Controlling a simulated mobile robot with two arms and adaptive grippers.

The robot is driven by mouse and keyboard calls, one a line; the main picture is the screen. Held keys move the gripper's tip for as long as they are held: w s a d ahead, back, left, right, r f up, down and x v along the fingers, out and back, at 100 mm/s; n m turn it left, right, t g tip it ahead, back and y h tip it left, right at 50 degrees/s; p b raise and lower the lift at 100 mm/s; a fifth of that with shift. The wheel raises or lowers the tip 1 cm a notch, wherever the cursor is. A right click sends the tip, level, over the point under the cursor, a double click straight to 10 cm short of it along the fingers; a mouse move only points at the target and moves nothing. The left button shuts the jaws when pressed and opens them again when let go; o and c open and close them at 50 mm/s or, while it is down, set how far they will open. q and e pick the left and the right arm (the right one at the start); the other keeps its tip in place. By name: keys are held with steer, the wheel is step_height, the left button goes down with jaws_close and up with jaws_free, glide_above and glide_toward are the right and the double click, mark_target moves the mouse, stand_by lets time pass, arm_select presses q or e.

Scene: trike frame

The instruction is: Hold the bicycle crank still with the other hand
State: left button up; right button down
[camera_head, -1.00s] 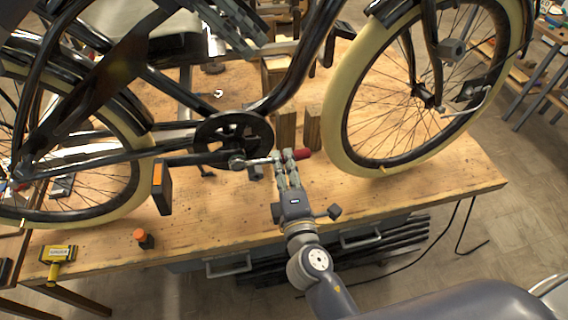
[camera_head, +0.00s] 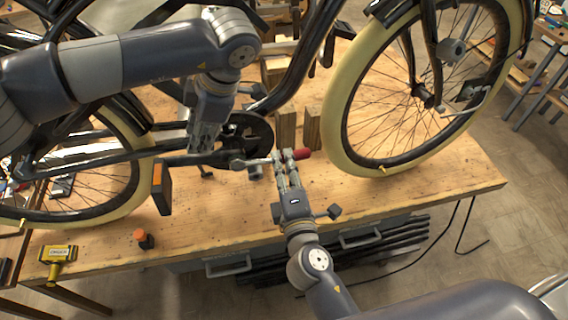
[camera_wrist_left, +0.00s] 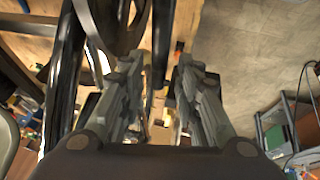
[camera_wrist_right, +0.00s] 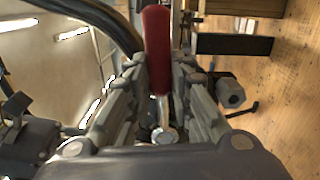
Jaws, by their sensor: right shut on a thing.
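The dark bicycle crank (camera_head: 182,160) runs roughly level from the chainring (camera_head: 264,130) to a pedal with orange edges (camera_head: 161,188) at its left end. My left gripper (camera_head: 204,148) is open and empty, its fingers pointing down at the crank, which they partly cover; I cannot tell whether they touch it. Its spread fingers also show in the left wrist view (camera_wrist_left: 158,85). My right gripper (camera_head: 284,158) is shut on a wrench with a red handle (camera_head: 302,154), whose metal shaft reaches left to the crank's hub. The red handle also shows in the right wrist view (camera_wrist_right: 157,48).
The bicycle stands over a wooden workbench (camera_head: 420,175); its front wheel (camera_head: 346,140) is close to my right gripper. A yellow tool (camera_head: 57,256) and an orange-capped bottle (camera_head: 143,239) lie near the front edge. Wooden blocks (camera_head: 312,125) stand behind the wrench.

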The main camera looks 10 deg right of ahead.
mark_target(193, 156)
arm_select(q)
steer(key=x, duration=0.8)
steer(key=shift+a+f, duration=0.15)
steer(key=shift+f, duration=0.1)
jaws_close()
